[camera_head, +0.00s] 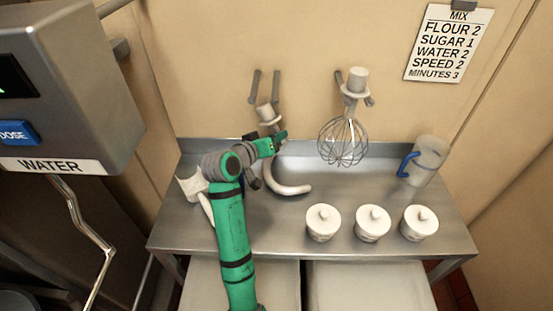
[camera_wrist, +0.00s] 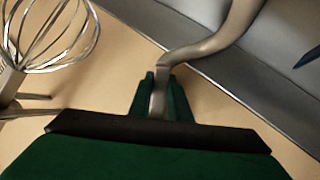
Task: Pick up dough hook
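The dough hook is a pale grey curved hook (camera_head: 288,188) with a whitish cap at its top, at the left wall pegs (camera_head: 276,84) in the head view. I cannot tell whether the pegs still bear it. My gripper (camera_head: 276,145) is at the hook's shank, below the cap. In the wrist view the two green fingers of my gripper (camera_wrist: 164,98) stand close together with the shank of the dough hook (camera_wrist: 205,46) between them, and they look closed on it. The arm hides part of the shank in the head view.
A wire whisk (camera_head: 343,142) hangs on pegs to the right. Three white lidded pots (camera_head: 323,223) and a jug with a blue handle (camera_head: 428,162) stand on the metal table (camera_head: 420,247). A white scoop-like thing (camera_head: 190,185) is left of my arm. The water dispenser (camera_head: 60,90) is far left.

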